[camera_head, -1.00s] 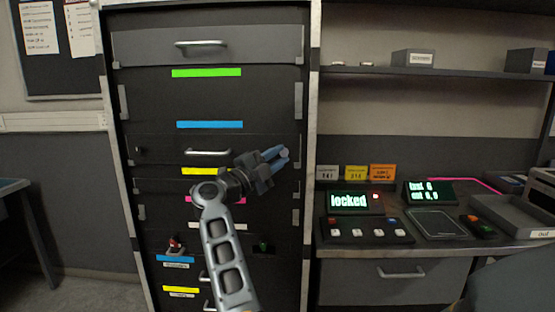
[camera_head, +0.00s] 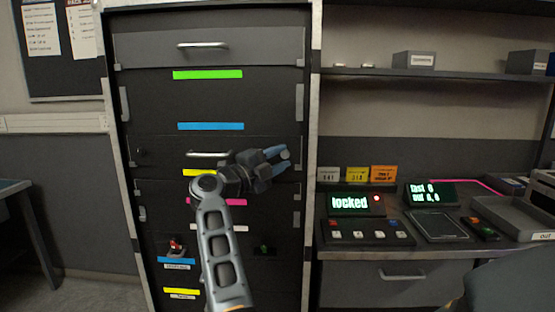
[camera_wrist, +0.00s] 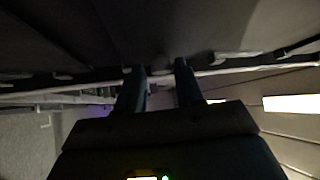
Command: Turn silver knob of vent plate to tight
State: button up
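A small round silver knob (camera_head: 285,155) shows at the right end of a dark panel of the rack, in the head view. I take this panel to be the vent plate (camera_head: 165,146). My gripper (camera_head: 281,160) comes from the left with its blue fingers spread apart, and the knob shows at their tips. I cannot tell whether a finger touches it. In the wrist view my two dark fingers (camera_wrist: 161,70) stand apart with a gap between them. That view is dark, and the knob is not clear in it. The knob's turn position is too small to read.
A bar handle (camera_head: 208,153) sits just behind my wrist. A dark knob (camera_head: 142,153) is at the panel's left end. Right of the rack post, a desk carries a display (camera_head: 350,203) reading "locked" with a red light, and a button box (camera_head: 365,231).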

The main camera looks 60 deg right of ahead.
jog(key=shift+o, duration=1)
jog(key=shift+w, duration=0.1)
jog(key=b+v, duration=0.1)
jog(key=v, duration=0.6)
jog(key=shift+a+b, duration=0.4)
jog(key=shift+w, duration=0.15)
jog(key=shift+f, duration=0.1)
